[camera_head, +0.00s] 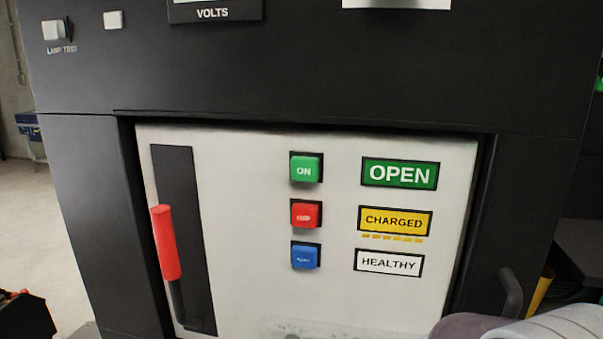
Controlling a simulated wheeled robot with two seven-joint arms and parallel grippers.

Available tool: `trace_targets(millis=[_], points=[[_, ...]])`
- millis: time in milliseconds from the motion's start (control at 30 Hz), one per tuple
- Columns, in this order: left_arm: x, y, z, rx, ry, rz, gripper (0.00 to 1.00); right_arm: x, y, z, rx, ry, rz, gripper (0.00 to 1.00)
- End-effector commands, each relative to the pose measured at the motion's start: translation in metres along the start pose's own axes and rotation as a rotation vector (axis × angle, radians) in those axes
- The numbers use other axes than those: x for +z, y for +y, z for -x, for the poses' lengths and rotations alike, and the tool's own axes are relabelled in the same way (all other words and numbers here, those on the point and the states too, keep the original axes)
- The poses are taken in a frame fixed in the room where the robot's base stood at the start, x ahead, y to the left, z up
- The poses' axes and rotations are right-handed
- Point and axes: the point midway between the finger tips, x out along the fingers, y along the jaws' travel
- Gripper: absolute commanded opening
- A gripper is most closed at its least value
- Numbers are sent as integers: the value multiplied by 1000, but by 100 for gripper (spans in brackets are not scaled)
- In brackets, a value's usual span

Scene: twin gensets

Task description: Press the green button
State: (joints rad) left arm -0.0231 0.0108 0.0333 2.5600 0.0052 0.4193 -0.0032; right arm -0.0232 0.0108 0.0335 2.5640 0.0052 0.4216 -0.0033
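The green button (305,168), marked ON, is at the top of a column of three square buttons on a pale panel (250,240). Its black surround shows at its right edge. The red button (305,214) is directly below it, and the blue button (305,256) is at the bottom. A green OPEN sign (400,173) is to the right of the green button. Neither gripper's fingers can be seen. A rounded grey and purplish shape, possibly part of my arm, shows at the bottom right, well away from the green button.
A red-handled lever (165,242) sits in a black slot at the panel's left. The yellow CHARGED sign (394,220) and white HEALTHY sign (389,262) are at right. The dark cabinet (330,75) frames the recessed panel. Nothing covers the buttons.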

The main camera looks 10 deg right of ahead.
Motion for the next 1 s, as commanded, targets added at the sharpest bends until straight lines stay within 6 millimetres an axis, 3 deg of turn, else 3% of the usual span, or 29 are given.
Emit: trace_targets(millis=[267, 400, 1000], points=[[0, 0, 0, 0, 0, 0, 64, -4, 0, 1, 1, 13, -1, 43], [0, 0, 0, 0, 0, 0, 64, -4, 0, 1, 0, 13, -1, 0], [0, 0, 0, 0, 0, 0, 64, -4, 0, 1, 1, 13, -2, 0]])
